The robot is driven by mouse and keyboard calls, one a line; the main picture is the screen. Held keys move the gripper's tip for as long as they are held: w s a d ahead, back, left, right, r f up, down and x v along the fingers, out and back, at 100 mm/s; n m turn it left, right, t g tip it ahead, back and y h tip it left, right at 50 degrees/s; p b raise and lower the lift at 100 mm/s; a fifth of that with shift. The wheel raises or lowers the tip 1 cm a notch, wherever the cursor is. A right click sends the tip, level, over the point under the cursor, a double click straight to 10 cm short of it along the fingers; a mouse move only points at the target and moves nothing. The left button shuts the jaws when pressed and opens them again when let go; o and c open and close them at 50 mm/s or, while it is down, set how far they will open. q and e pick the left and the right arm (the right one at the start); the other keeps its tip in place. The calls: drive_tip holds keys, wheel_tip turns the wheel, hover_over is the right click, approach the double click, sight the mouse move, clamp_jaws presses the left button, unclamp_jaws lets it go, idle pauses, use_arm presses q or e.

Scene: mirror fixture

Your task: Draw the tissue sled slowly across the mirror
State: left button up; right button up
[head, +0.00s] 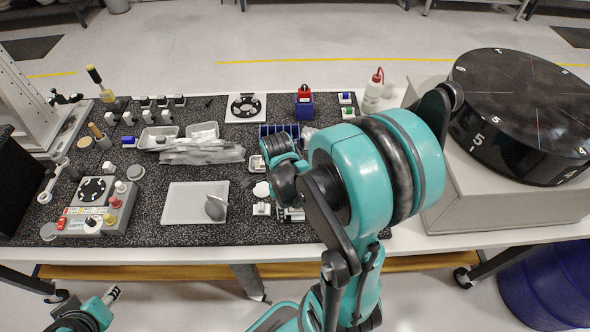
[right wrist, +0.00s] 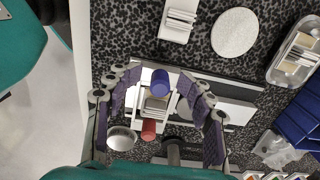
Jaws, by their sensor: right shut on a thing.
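My right gripper (right wrist: 158,80) points down, one dark padded finger on each side of a small white tissue sled (right wrist: 156,108) with a blue round end and a red round end. It is shut on the sled. Below the sled lies a flat fixture with pale and grey bands, which I take to be the mirror (right wrist: 238,112); whether the sled touches it I cannot tell. In the head view my right arm hides most of this gripper and the sled. My left gripper (head: 113,295) is at the lower left, off the table, too small to read its jaws.
A pale tray (head: 180,204) holding a grey oval piece lies left of my right gripper. A control box (head: 95,210), clear bags (head: 202,152) and a blue rack (head: 278,131) stand around. A big black drum (head: 525,110) sits at the right.

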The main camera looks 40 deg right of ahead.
drive_tip(key=shift+o, duration=0.5)
drive_tip(key=shift+r, duration=0.1)
drive_tip(key=shift+w+d+r+p, duration=0.1)
drive_tip(key=shift+r+p, duration=0.8)
drive_tip(key=shift+r, duration=0.05)
drive_tip(key=shift+c, duration=0.7)
wheel_tip(320, 180, up, 5)
drive_tip(key=p, duration=0.4)
